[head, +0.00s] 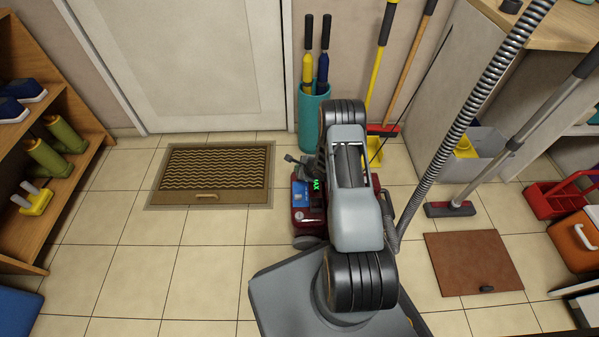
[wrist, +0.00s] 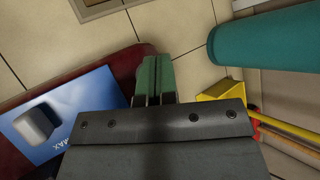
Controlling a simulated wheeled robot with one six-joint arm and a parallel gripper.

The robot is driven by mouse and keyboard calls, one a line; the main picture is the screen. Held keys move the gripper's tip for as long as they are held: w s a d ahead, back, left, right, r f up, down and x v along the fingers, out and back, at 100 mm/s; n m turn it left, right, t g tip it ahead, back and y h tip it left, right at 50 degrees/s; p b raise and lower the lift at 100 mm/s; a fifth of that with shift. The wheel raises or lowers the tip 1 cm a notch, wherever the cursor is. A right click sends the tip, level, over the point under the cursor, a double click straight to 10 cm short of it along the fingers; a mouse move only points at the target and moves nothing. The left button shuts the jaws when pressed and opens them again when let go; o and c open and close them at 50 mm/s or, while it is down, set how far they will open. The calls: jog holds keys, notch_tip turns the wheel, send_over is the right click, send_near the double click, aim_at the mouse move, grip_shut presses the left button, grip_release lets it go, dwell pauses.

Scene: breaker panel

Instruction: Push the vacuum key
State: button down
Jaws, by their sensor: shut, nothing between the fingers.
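The vacuum is a dark red canister (head: 306,217) on the tiled floor, partly hidden behind my arm in the head view. Its dark red body (wrist: 75,80) also shows in the wrist view, with a blue panel (wrist: 75,108) on top. A grey, raised, rounded key (wrist: 37,124) sits on that panel, with the letters MAX beside it. My gripper (wrist: 155,68) is shut and empty, its green fingers together. In the wrist view the fingers are right of the key and the panel, over the edge of the body. I cannot tell their height.
A teal bin (head: 311,118) with umbrellas stands behind the vacuum; it shows close by in the wrist view (wrist: 270,38). A ribbed hose (head: 455,130) rises to the right. A doormat (head: 212,175) and a brown tile (head: 473,263) lie on the floor.

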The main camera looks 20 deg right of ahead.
jog(key=shift+r+p, duration=3)
jog(key=shift+r, duration=0.05)
notch_tip(320, 180, up, 40)
jog(key=s+n+g+h+p, duration=0.15)
jog(key=n+h+p, duration=0.35)
jog(key=n+p, duration=0.75)
jog(key=s+a+r+n+g+p, duration=0.1)
jog(key=s+a+r+n+p, duration=0.2)
jog(key=s+r+p, duration=0.3)
jog(key=s+a+r+n+g+y+p, duration=0.1)
jog(key=s+a+r+n+p, duration=0.3)
jog(key=s+r, duration=0.6)
jog(key=s+a+r+n+g+y+p, duration=0.1)
jog(key=s+a+r+n+p, duration=0.3)
jog(key=s+r+p, duration=0.4)
notch_tip(320, 180, up, 6)
jog(key=shift+s+a+f, duration=0.2)
jog(key=shift+s+a, duration=0.15)
jog(key=shift+g, duration=0.25)
